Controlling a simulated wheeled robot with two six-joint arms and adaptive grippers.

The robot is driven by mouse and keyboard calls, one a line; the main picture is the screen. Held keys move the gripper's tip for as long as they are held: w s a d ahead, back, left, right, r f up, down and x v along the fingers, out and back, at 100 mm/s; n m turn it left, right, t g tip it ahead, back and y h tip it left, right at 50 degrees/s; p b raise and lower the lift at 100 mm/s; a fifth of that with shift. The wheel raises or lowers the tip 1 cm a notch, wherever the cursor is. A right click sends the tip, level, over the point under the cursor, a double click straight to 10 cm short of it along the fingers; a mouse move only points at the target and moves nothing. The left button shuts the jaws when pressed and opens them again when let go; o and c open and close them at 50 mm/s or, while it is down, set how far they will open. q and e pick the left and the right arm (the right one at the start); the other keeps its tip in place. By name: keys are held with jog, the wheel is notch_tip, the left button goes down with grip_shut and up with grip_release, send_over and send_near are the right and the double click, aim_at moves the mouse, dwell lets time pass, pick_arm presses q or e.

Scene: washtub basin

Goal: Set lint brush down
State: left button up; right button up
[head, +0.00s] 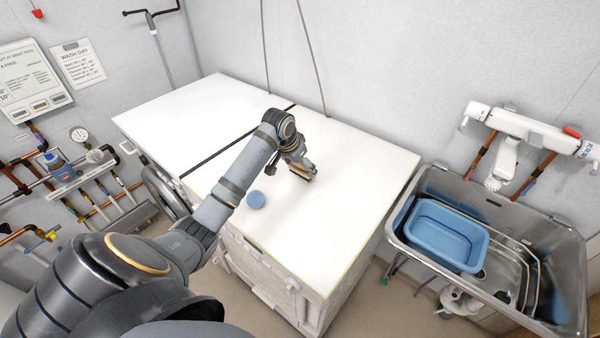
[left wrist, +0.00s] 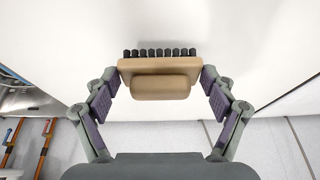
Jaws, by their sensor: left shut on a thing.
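The lint brush (left wrist: 160,68) has a tan body with a row of dark bristles, and shows between the fingers in the left wrist view. I cannot tell whether the brush touches the surface. My right gripper is not in view.
A round blue item (head: 256,199) lies on the white top near its front edge. A metal sink (head: 550,240) with a blue basin (head: 445,236) stands to the right. The white top around the gripper is mostly clear.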

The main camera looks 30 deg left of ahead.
aim_at(298, 170)
pick_arm(q)
jog(key=shift+f, duration=1.45)
jog(key=shift+p, duration=0.3)
jog(key=o, duration=1)
jog(key=shift+f, duration=0.1)
jog(key=shift+o, duration=0.2)
